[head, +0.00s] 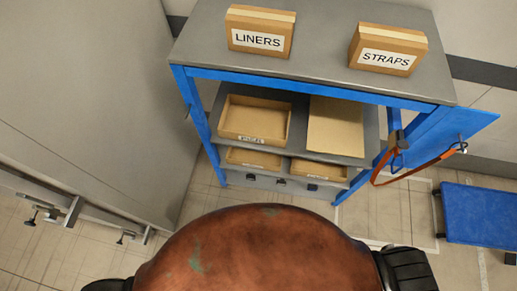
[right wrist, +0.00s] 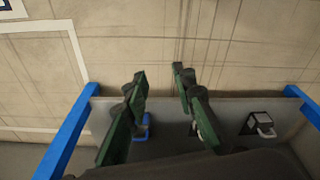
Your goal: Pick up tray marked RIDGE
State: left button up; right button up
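Several cardboard-brown trays sit in the blue-framed rack in the head view. An open, empty-looking tray (head: 254,118) is on the upper inner shelf at left, with a label too small to read. Beside it is a flat brown tray or panel (head: 336,127). Two more labelled trays, a left one (head: 253,158) and a right one (head: 318,170), sit lower down. I cannot make out RIDGE on any label. My right gripper (right wrist: 159,71) is open and empty in the right wrist view, its green fingers apart over a grey shelf edge. My left gripper is not in view.
The rack's grey top (head: 310,50) holds a LINERS box (head: 260,32) and a STRAPS box (head: 388,49). An orange strap (head: 400,175) hangs at the rack's right side. A blue platform (head: 480,215) stands at right; a grey wall panel (head: 85,100) closes the left.

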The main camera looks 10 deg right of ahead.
jog(key=w+a+r+m+t+b, duration=0.1)
jog(key=w+a+r+m, duration=0.1)
jog(key=w+a+r, duration=0.6)
jog(key=w+a+r+m+t+b, duration=0.1)
jog(key=w+a+r, duration=0.4)
jog(key=w+r, duration=0.45)
jog(key=shift+h, duration=0.5)
jog(key=w+d, duration=0.1)
jog(key=w, duration=0.2)
jog(key=w+d+b, duration=0.1)
jog(key=w, duration=0.3)
jog(key=w+b, duration=0.1)
jog(key=w, duration=0.2)
jog(key=shift+w+d+r, duration=0.2)
jog(key=shift+d+r, duration=0.1)
jog(key=shift+d, duration=0.1)
jog(key=b+x, duration=0.2)
jog(key=x, duration=0.3)
jog(key=shift+w, duration=0.2)
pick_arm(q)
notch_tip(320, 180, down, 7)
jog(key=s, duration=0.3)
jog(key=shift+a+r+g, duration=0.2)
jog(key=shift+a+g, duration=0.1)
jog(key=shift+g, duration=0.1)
pick_arm(e)
grip_shut()
